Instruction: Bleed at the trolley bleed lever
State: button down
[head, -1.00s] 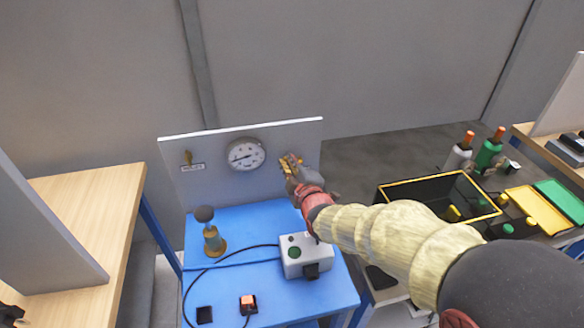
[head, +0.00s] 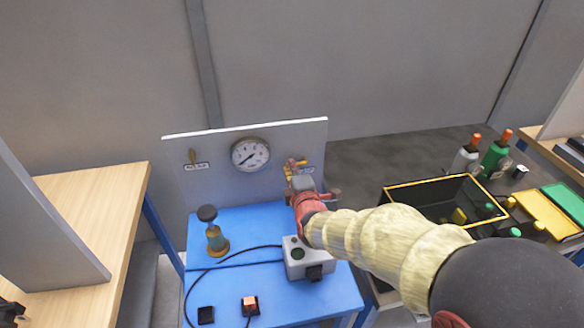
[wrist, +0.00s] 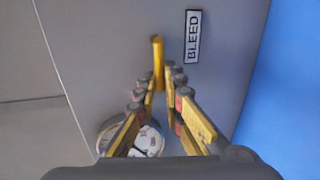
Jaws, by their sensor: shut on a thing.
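The bleed lever is a yellow handle on the right of the grey panel. In the wrist view the lever (wrist: 158,58) stands between my fingertips, beside the BLEED label (wrist: 193,37). My gripper (wrist: 160,76) is shut on its lower end. In the head view my gripper (head: 296,168) is at the panel's right side and hides most of the lever. The round white gauge (head: 250,155) is left of it on the panel (head: 220,180), its needle pointing to the lower left.
A second brass lever (head: 193,157) with a label is on the panel's left. The blue trolley top (head: 270,305) holds a pump-like plunger (head: 213,232), a grey box (head: 305,262) and a cable. A yellow-rimmed black crate (head: 400,186) is on the right.

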jog(key=c, duration=1.9)
grip_release()
jog(key=shift+s, duration=0.1)
jog(key=v, duration=1.1)
jog(key=shift+s, duration=0.35)
jog(key=shift+d, duration=0.1)
jog(key=s+d+r+m+g+h, duration=0.1)
jog(key=s+d+m+g, duration=0.3)
jog(key=s+d+m, duration=0.6)
jog(key=s+d+r+m+g+h, duration=0.2)
jog(key=s+d+m+g, duration=0.3)
jog(key=s+d+m, duration=0.5)
jog(key=s+m+h, duration=0.1)
jog(key=s, duration=0.4)
jog(key=shift+d+g, duration=0.3)
jog(key=shift+d, duration=0.05)
